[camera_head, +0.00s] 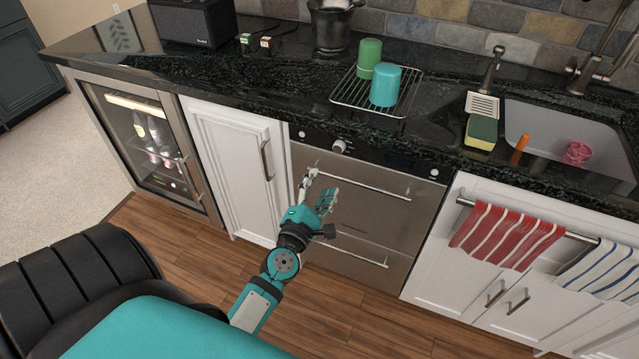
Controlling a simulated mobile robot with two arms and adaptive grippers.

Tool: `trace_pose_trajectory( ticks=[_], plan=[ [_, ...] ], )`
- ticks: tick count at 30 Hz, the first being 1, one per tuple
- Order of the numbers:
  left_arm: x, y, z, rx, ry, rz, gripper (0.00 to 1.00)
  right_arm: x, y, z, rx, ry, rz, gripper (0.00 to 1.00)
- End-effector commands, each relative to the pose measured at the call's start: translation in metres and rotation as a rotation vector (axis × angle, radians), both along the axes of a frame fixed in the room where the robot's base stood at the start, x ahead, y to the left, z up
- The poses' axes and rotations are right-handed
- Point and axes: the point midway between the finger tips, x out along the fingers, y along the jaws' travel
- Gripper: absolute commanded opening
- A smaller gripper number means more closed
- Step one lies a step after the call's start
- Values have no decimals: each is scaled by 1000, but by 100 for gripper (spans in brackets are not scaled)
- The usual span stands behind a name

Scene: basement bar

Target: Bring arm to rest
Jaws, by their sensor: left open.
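My left gripper (319,186) shows near the middle of the head view, in front of the steel drawer appliance under the counter. Its two fingers are apart with nothing between them. The teal left arm (257,303) reaches up to it from the lower part of the picture. The gripper is below the counter edge and overlaps the steel front in the picture; I cannot tell whether it touches it. My right arm and right gripper do not show.
The steel appliance (365,224) has bar handles. On the black counter (270,88), a wire rack (347,97) holds a green cup (369,58) and a turquoise cup (385,86). A sink (545,125) is at right. A red striped towel (506,236) hangs below. Wooden floor (190,262) is open at left.

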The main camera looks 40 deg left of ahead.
Motion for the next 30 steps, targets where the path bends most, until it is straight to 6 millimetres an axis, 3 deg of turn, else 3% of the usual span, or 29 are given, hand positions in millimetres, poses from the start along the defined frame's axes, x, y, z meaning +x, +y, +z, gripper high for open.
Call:
trace_pose_trajectory(
  ticks=[11, 14, 17, 20, 23, 26, 30],
  plan=[
    [0, 0, -2, 3, 3, -2, 52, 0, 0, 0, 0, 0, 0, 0],
    [1, -6, -17, 44, 49, -17, 52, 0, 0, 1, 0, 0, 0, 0],
    [0, -21, -60, 164, 166, -66, 52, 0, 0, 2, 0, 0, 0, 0],
    [-9, -44, -124, 352, 338, -161, 52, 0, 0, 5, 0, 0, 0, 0],
    [-32, -70, -194, 572, 514, -298, 52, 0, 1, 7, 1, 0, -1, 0],
    [-66, -92, -259, 786, 668, -459, 52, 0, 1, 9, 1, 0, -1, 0],
    [-133, -115, -341, 1080, 843, -729, 52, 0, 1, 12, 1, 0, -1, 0]
  ],
)
